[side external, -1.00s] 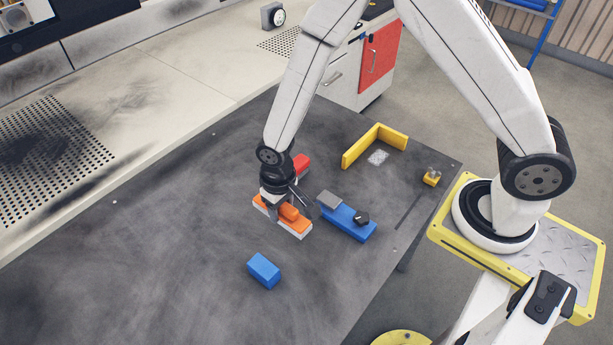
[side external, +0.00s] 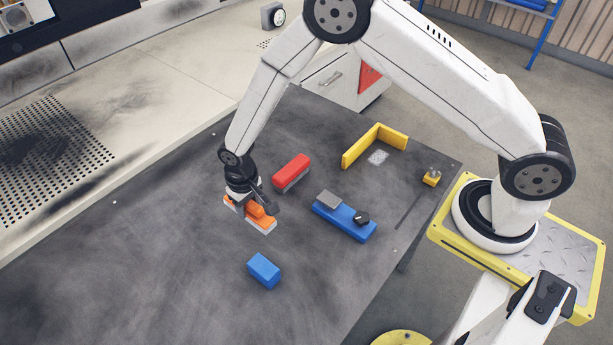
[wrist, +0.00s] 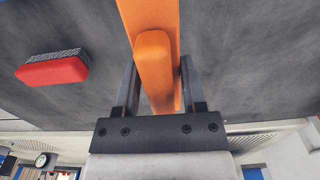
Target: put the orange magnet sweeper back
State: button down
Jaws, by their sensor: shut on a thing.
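The orange magnet sweeper (side external: 262,217) has an orange body with a raised orange grip and a pale underside. In the side external view my gripper (side external: 249,207) is over it, left of the middle of the dark table. The wrist view shows my gripper (wrist: 155,90) with a finger on each side of the sweeper's orange grip (wrist: 153,62), shut on it. The sweeper looks held above the table, though the height is hard to judge. Part of its far end is hidden behind my gripper.
A red brush-like block (side external: 292,170) lies to the right; it also shows in the wrist view (wrist: 52,73). A blue block (side external: 264,270) lies in front. A blue base (side external: 345,222) with grey and black parts and a yellow corner piece (side external: 377,142) are further right. The table's left is clear.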

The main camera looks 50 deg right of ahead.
send_over(237, 228)
jog(key=shift+s+d+f, duration=0.1)
jog(key=shift+s+f, duration=0.1)
jog(key=shift+f, duration=1.1)
jog(key=shift+s+f, duration=0.15)
jog(key=shift+f, duration=1.1)
jog(key=shift+w+f, duration=0.3)
jog(key=shift+f, duration=1.7)
jog(key=shift+f, duration=0.15)
jog(key=shift+c, duration=0.8)
grip_release()
